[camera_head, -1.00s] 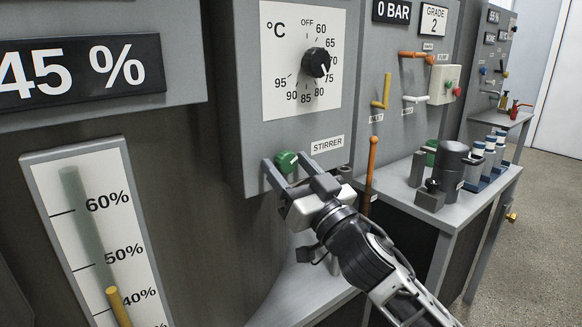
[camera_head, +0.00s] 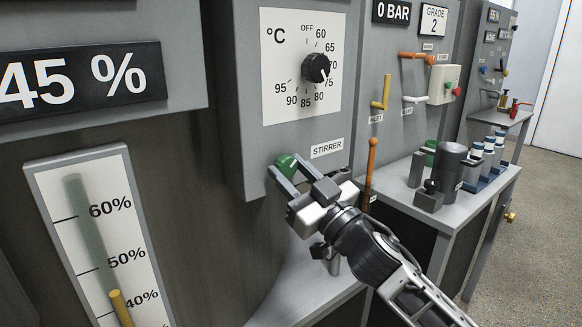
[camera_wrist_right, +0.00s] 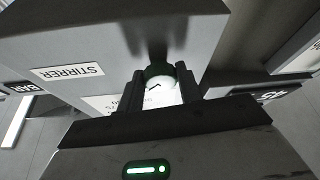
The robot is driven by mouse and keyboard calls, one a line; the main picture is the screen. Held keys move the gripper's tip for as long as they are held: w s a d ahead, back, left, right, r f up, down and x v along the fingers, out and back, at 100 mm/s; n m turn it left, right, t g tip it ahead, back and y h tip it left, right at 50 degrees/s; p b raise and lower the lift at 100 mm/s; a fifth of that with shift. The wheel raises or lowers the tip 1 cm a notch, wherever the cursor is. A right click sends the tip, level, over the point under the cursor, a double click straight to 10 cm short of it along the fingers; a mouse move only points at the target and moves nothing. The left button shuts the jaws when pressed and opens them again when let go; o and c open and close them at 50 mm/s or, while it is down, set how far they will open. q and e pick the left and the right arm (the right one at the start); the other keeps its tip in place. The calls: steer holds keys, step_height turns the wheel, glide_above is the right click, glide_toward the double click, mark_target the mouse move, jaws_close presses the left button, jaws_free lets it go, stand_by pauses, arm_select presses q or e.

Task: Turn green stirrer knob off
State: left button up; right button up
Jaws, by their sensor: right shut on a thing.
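The green stirrer knob (camera_head: 286,163) sits on the grey panel's lower part, left of and below the white STIRRER label (camera_head: 327,147). My right gripper (camera_head: 286,168) is shut on the knob, one finger on each side of it. In the right wrist view the knob (camera_wrist_right: 160,71) shows between the two dark fingers, partly hidden by the gripper, and the STIRRER label (camera_wrist_right: 68,72) appears upside down. The knob's exact angle is hard to read. My left gripper is not in view.
A temperature dial with a black knob (camera_head: 316,68) is above the stirrer knob. An orange lever (camera_head: 371,160) stands close to the right of my right arm. A grey bench (camera_head: 415,190) with a dark motor-like unit (camera_head: 450,165) is further right. A level gauge (camera_head: 120,205) is at the left.

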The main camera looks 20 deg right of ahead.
steer(key=n+y+p, duration=0.1)
steer(key=n, duration=0.1)
steer(key=n+g+p, duration=0.1)
steer(key=n, duration=0.1)
steer(key=shift+d+r+y, duration=0.1)
steer(key=shift+r+y, duration=0.1)
steer(key=shift+y, duration=0.2)
steer(key=n+g+p, duration=0.1)
steer(key=n, duration=0.1)
steer(key=n+g+y+p, duration=0.1)
steer(key=n, duration=0.1)
steer(key=shift+w+r+n+p, duration=0.1)
steer(key=shift+n+p, duration=0.3)
steer(key=shift+d+n+g+y+p, duration=0.1)
steer(key=shift+n+g+y+p, duration=0.5)
steer(key=shift+n+p, duration=0.8)
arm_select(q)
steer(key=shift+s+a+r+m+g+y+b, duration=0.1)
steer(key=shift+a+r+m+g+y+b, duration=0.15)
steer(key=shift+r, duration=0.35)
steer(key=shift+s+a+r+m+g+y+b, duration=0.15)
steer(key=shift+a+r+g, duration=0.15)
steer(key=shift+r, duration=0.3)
arm_select(e)
steer(key=shift+n, duration=0.4)
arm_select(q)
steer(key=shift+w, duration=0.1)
arm_select(e)
steer(key=o, duration=1)
steer(key=shift+f, duration=0.2)
